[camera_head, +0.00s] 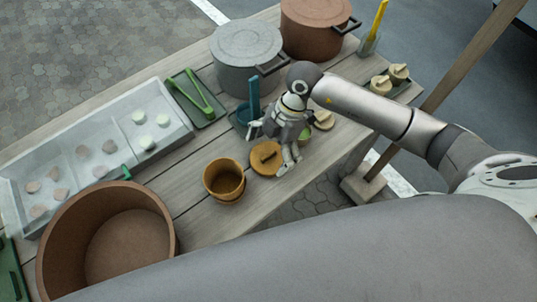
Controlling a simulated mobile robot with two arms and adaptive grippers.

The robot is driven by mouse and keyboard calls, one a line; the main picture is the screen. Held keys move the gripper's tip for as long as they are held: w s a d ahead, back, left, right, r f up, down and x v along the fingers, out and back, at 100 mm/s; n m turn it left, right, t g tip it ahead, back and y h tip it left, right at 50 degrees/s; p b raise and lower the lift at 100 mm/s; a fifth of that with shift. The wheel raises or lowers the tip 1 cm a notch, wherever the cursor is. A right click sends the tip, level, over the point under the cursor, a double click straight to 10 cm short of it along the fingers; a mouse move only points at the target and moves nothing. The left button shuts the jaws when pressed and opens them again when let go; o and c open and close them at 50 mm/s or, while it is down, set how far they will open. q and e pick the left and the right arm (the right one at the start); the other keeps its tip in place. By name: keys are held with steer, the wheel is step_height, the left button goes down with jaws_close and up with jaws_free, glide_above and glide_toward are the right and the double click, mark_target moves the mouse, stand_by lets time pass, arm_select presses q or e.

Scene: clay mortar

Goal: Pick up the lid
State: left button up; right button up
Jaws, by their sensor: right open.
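An ochre round lid (262,166) with a small dark handle lies flat on the wooden table. An ochre pot (223,182), open at the top, stands just left of and below it. My right gripper (271,150) is above the lid, with its fingers spread apart and nothing between them. One finger is up and left of the lid and the other is at its right edge. I cannot tell whether the fingers touch it. The gripper hides part of the things behind it. My left gripper is not in view.
A large brown pot (58,241) stands at the lower left. A clear tray (187,124) of pale pieces and green tongs (190,96) lie at the left. Grey (247,65) and brown (310,38) lidded pots stand at the back. Bare planks (195,225) lie below the ochre pot.

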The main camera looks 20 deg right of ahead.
steer(key=shift+a+f, duration=0.2)
steer(key=shift+f, duration=0.35)
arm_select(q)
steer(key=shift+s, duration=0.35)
arm_select(e)
steer(key=c, duration=0.6)
